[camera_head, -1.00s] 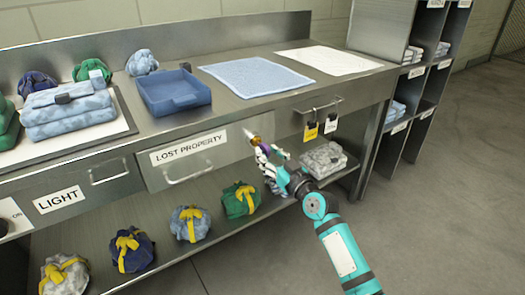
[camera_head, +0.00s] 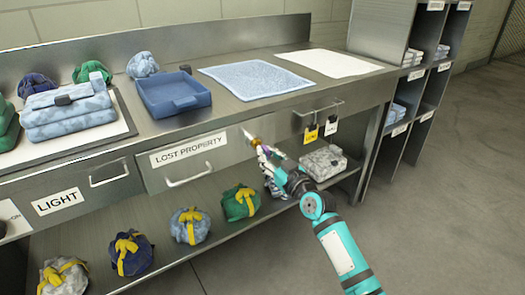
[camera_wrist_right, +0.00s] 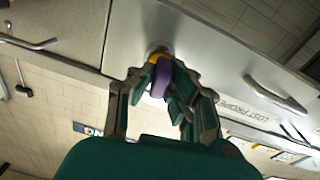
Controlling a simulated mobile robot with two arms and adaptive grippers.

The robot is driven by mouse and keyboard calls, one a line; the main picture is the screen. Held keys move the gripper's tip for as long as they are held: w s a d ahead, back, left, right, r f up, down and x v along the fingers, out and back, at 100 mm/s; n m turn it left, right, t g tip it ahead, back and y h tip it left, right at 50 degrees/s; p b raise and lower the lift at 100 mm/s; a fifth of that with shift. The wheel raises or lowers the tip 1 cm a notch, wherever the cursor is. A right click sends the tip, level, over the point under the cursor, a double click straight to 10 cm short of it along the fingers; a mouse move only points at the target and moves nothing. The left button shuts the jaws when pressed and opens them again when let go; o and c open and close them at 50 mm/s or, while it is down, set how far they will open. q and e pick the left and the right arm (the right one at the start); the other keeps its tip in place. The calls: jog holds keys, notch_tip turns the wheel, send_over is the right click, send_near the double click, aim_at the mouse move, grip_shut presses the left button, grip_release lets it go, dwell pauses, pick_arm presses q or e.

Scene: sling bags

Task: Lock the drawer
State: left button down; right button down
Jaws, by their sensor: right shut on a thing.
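The drawer (camera_head: 215,164) labelled LOST PROPERTY is in the front of the steel counter; it looks flush with the counter front. In the right wrist view its front (camera_wrist_right: 215,48) fills the upper right. My right gripper (camera_head: 264,151) is at the right end of this front, shut on a key with a purple head (camera_wrist_right: 161,79) and a yellow part (camera_wrist_right: 156,57). In the right wrist view the key meets a round metal lock (camera_wrist_right: 158,49) on the front; how deep it sits is hidden. My left gripper is not in view.
A rail with yellow and white tags (camera_head: 311,133) hangs right of the drawer. A blue tray (camera_head: 173,106) and cloths lie on the counter. Wrapped bags (camera_head: 190,226) and a grey folded bundle (camera_head: 323,163) sit on the shelf below. Open floor lies in front.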

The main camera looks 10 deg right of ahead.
jog(key=n, duration=0.2)
jog(key=shift+n, duration=0.7)
jog(key=n, duration=0.3)
